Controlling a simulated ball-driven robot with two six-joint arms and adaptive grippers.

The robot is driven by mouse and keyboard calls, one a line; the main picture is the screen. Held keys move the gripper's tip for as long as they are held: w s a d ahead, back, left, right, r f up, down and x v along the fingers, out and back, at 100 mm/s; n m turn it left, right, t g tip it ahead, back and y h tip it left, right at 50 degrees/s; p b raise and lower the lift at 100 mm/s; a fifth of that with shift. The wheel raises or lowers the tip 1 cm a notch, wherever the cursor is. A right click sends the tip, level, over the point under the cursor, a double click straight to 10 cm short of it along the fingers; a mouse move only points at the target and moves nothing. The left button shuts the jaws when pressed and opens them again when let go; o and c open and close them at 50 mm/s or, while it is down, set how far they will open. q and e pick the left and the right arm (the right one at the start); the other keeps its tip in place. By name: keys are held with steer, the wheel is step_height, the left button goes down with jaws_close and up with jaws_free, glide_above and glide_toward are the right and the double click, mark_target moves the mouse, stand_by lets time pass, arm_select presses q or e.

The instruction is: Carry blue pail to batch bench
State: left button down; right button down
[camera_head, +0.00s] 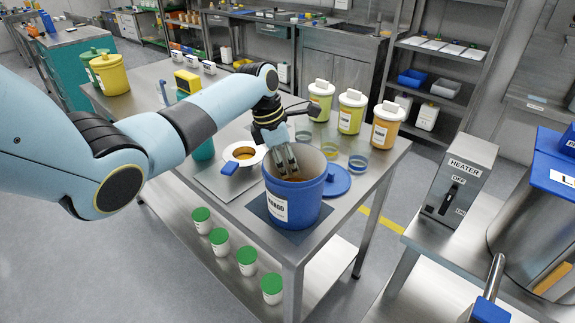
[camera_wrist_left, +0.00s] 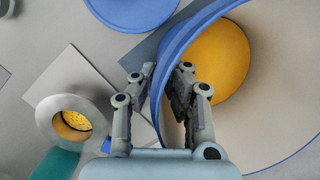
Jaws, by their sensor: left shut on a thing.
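The blue pail (camera_head: 308,204) with a white label stands upright on a dark square mat (camera_head: 283,236) at the near corner of a steel bench (camera_head: 329,229). Its top is open, and orange-yellow contents show inside in the left wrist view (camera_wrist_left: 225,65). My left gripper (camera_head: 286,170) reaches down at the pail's rim. In the left wrist view its fingers (camera_wrist_left: 160,76) straddle the pail's wall and are shut on it. My right gripper is out of view. I cannot tell which surface is the batch bench.
A blue lid (camera_head: 337,181) lies right beside the pail. A white funnel-like dish (camera_head: 243,153) is to its left. Several glass jars and labelled tubs (camera_head: 351,112) stand behind. A heater box (camera_head: 460,180) and steel vessel (camera_head: 520,235) are at right, across a floor gap.

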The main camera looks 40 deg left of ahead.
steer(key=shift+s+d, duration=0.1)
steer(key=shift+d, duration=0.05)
arm_select(q)
steer(key=c, duration=1.4)
jaws_free()
steer(key=shift+c, duration=0.2)
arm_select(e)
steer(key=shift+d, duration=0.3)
arm_select(q)
steer(key=v, duration=1.2)
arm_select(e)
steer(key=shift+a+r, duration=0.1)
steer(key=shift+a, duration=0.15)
